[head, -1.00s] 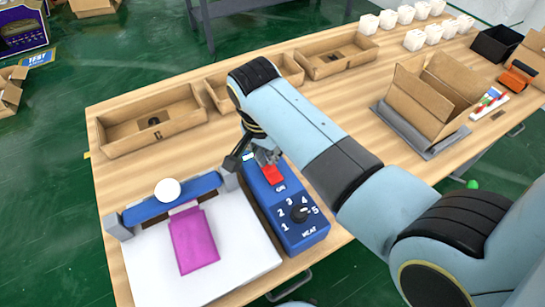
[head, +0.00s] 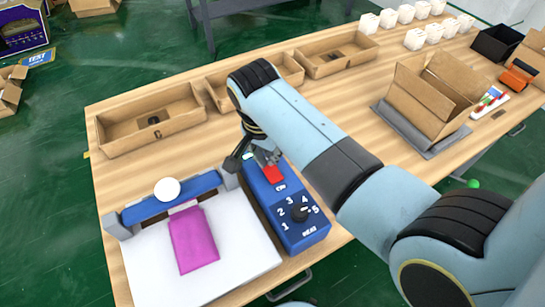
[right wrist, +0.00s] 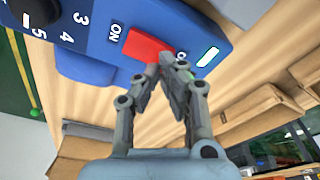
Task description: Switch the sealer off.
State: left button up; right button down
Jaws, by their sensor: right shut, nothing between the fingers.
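The sealer's blue control box (head: 299,232) stands on the table, with a heat dial (head: 299,213) and a red rocker switch (head: 273,174). In the right wrist view, the red switch (right wrist: 148,46) has "ON" printed at one end; the lettering at its other end is mostly hidden by my fingers. A pale green-white light (right wrist: 208,56) glows beside that end. My right gripper (head: 266,158) is shut and empty, its fingertips (right wrist: 172,62) at the end of the switch away from "ON". I cannot tell whether they touch it. My left gripper is not in view.
The sealing bar (head: 150,210) with a white ball knob (head: 167,189) lies left of the box. A magenta pouch (head: 195,240) lies on the white plate (head: 245,250). Cardboard trays (head: 180,132) line the far edge. An open carton (head: 425,100) stands at right.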

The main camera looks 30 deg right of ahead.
aim_at(268, 166)
jog(key=shift+f+b, duration=0.4)
jog(key=shift+f, duration=0.4)
jog(key=shift+r, duration=0.1)
notch_tip(268, 166, up, 3)
jog(key=p, duration=0.3)
jog(key=shift+r+p, duration=0.6)
jog(key=shift+r, duration=1.35)
jog(key=shift+s, duration=0.15)
